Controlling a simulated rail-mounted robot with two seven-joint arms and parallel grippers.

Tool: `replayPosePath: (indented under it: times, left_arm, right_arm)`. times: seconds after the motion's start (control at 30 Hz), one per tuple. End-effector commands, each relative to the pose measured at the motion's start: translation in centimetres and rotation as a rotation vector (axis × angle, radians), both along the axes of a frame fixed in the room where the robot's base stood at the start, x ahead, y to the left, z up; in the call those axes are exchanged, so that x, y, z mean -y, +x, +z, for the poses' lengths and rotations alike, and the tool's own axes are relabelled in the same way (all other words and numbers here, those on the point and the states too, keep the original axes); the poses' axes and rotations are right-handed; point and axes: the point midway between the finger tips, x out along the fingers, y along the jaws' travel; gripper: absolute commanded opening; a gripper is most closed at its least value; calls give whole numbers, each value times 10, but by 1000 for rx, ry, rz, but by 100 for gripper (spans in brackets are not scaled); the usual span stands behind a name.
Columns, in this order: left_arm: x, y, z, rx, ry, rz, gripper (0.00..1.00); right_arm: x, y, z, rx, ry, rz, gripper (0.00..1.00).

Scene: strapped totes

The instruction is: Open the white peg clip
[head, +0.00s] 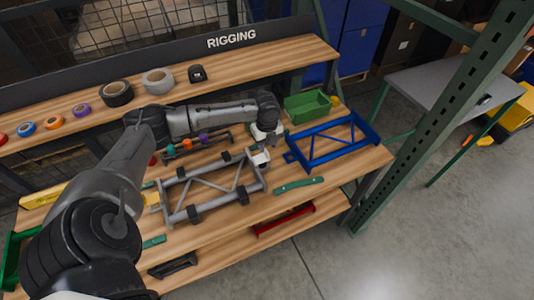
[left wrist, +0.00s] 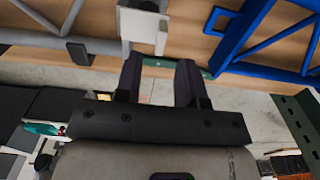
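The white peg clip (left wrist: 145,24) shows at the top of the left wrist view, beside the grey frame. In the head view a small white piece that looks like this clip (head: 261,158) sits at the grey frame's upper right corner. My left gripper (head: 262,142) is right above and beside it, partly hiding it. In the left wrist view the two dark fingers of my left gripper (left wrist: 161,68) stand apart with nothing between them, just short of the clip. Whether the fingers touch it I cannot tell. My right gripper is not in view.
The grey frame (head: 166,203) with dark straps lies left of the clip. A blue frame (head: 313,157) and a green bin (head: 307,106) stand to its right. A green strip (head: 299,185) lies in front. Tape rolls (head: 117,93) stand on the upper shelf. A green post (head: 440,120) rises at right.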

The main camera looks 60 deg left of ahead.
Motion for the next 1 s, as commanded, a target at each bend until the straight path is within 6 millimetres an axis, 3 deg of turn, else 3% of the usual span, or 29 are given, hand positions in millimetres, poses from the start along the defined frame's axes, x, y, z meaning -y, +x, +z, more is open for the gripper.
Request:
replayPosePath:
  times: [0.1, 0.3, 0.8, 1.0]
  left_arm:
    - [0, -1, -21, -3, 0, 1, 36]
    - [0, 0, -41, -1, 0, 2, 36]
    - [0, 0, -51, 0, 1, 0, 36]
    - [0, 0, -51, 0, 1, 1, 19]
  right_arm:
    - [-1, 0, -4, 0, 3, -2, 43]
    - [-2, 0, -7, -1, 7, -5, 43]
    - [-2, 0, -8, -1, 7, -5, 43]
    - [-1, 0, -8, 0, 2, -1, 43]
